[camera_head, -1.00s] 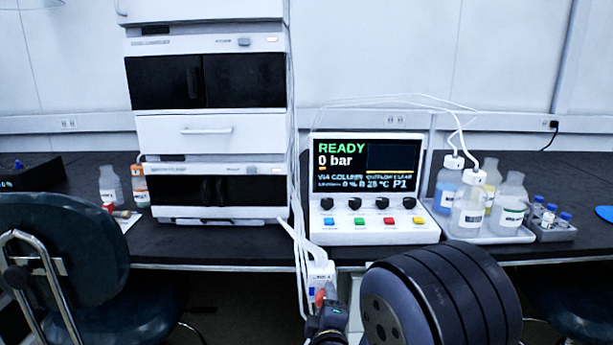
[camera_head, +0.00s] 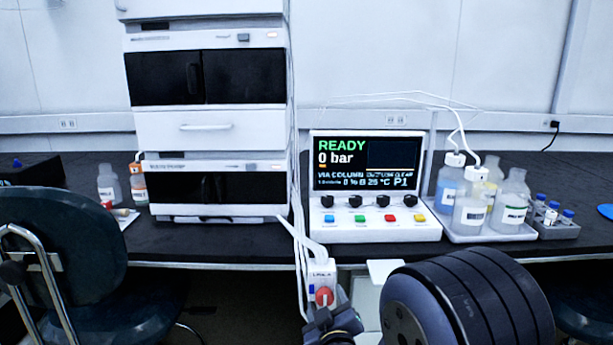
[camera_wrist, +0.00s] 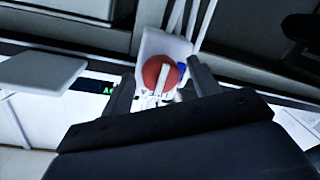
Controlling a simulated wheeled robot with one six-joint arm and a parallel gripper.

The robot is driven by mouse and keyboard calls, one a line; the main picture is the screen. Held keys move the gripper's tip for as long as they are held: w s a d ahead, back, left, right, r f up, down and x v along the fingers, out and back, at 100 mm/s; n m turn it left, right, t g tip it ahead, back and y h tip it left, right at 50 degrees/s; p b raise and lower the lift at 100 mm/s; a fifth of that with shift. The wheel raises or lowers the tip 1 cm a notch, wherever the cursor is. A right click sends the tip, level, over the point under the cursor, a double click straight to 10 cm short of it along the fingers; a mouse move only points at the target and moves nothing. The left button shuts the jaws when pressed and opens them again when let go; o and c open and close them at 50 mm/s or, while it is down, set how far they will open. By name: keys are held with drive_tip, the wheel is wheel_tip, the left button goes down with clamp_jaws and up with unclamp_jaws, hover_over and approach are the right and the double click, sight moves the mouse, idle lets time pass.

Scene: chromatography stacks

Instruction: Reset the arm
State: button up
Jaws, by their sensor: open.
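My gripper (camera_head: 328,318) is low in the head view, just in front of a white valve box (camera_head: 318,268) with a round red knob (camera_head: 323,296). In the wrist view, my gripper (camera_wrist: 163,84) is open, with one dark finger on each side of the red knob (camera_wrist: 153,77). The knob has a white bar across its face. The fingers look empty; whether they touch the knob I cannot tell. The wide dark body of the gripper fills the lower wrist view.
A control panel (camera_head: 370,228) reads READY and 0 bar above coloured buttons. White tubes hang beside the instrument stack (camera_head: 213,130) to the valve box. Bottles stand in a tray (camera_head: 490,237) at right, beside a vial rack (camera_head: 558,230). A chair (camera_head: 60,250) stands at left.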

drive_tip(key=m+p, duration=0.1)
drive_tip(key=m, duration=0.3)
drive_tip(key=shift+y, duration=0.4)
drive_tip(key=m+p, duration=0.2)
drive_tip(key=m, duration=0.2)
drive_tip(key=shift+t, duration=0.4)
drive_tip(key=shift+s+d+f, duration=0.1)
drive_tip(key=shift+s+d, duration=0.05)
drive_tip(key=shift+s, duration=0.95)
